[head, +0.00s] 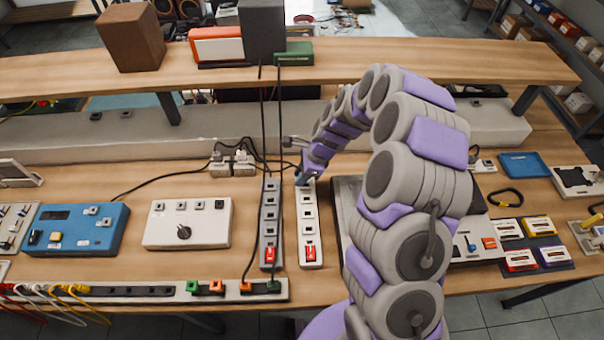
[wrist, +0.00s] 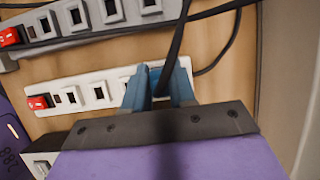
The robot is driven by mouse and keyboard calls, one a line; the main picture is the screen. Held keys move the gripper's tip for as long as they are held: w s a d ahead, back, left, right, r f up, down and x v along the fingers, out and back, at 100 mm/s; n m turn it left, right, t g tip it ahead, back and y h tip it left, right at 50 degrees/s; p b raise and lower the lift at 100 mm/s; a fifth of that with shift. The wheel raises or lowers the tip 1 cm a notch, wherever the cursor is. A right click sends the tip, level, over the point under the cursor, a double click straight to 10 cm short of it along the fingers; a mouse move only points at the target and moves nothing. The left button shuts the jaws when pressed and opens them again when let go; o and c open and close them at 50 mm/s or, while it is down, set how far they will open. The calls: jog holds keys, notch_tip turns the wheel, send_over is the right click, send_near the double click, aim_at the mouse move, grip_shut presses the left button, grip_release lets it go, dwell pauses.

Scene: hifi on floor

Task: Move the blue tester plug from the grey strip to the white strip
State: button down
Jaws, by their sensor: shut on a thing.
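The white strip (head: 309,228) lies on the bench with its red switch at the near end; it also shows in the wrist view (wrist: 73,88). The grey strip (head: 270,222) lies parallel, just to its left, and crosses the top of the wrist view (wrist: 88,32). My gripper (head: 303,174) is at the far end of the white strip. In the wrist view my gripper (wrist: 160,92) is shut on the blue tester plug (wrist: 156,76), over the white strip's far sockets. The fingers hide much of the plug, so I cannot tell whether it is seated.
Black cables (wrist: 178,45) run close by my fingers. A white box with a knob (head: 187,223) and a blue device (head: 76,230) stand left. A raised wooden shelf (head: 400,82) spans the back. A socket rail (head: 180,290) lies along the front edge.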

jog(key=shift+d, duration=1)
jog(key=shift+a+f, duration=0.2)
jog(key=shift+a, duration=0.6)
jog(key=shift+d+f, duration=0.15)
jog(key=shift+d, duration=0.5)
jog(key=shift+a, duration=0.15)
jog(key=shift+a, duration=0.3)
jog(key=shift+d+f+p, duration=0.1)
jog(key=shift+d+p, duration=0.1)
jog(key=shift+p, duration=0.1)
jog(key=shift+f+p, duration=0.25)
jog(key=shift+p, duration=1.2)
dwell(3.4)
